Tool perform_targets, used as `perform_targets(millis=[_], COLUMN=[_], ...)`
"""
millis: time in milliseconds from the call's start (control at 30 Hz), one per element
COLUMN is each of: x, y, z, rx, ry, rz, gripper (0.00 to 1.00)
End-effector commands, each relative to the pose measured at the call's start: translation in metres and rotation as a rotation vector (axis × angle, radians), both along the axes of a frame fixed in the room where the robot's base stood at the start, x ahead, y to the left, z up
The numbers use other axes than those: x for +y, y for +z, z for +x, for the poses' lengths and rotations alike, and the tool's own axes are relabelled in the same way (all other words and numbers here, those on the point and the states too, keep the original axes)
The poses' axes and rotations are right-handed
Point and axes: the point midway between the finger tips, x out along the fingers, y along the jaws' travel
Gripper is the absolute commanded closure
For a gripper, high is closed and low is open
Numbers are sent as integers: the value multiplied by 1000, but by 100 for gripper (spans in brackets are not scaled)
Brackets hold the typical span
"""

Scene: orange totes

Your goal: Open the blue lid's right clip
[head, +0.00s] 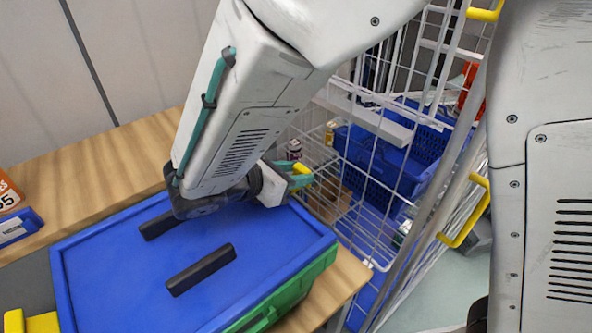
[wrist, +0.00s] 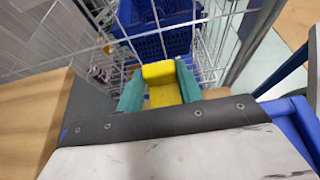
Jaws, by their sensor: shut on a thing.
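The blue lid (head: 150,262) lies on a green tote (head: 290,295) on the wooden table and bears two dark bars. A part of the lid's blue edge shows at the right of the wrist view (wrist: 292,118). My gripper (head: 300,174) is beyond the lid's far right corner. Its teal fingers are shut on a yellow piece (wrist: 160,85), which also shows in the head view (head: 302,168). I cannot tell whether this piece is the right clip or whether it joins the lid. My arm hides the lid's far edge.
A white wire cage (head: 385,150) with blue crates (head: 375,180) stands right behind the table, close to my gripper. An orange and blue box (head: 15,225) is at the left. Yellow pieces (head: 42,322) lie at the lower left. Bare wood (head: 90,175) runs along the back.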

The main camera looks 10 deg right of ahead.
Motion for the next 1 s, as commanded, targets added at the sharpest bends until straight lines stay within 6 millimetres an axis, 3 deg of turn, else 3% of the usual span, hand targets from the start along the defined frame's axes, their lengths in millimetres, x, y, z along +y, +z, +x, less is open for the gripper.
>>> perform_targets(millis=[400,967,1000], x=[5,5,5], y=[2,3,3], z=[-4,-4,-4], rx=[-108,-123,-123], ry=[1,-1,-1], rz=[-162,-185,-185], gripper=[87,87,56])
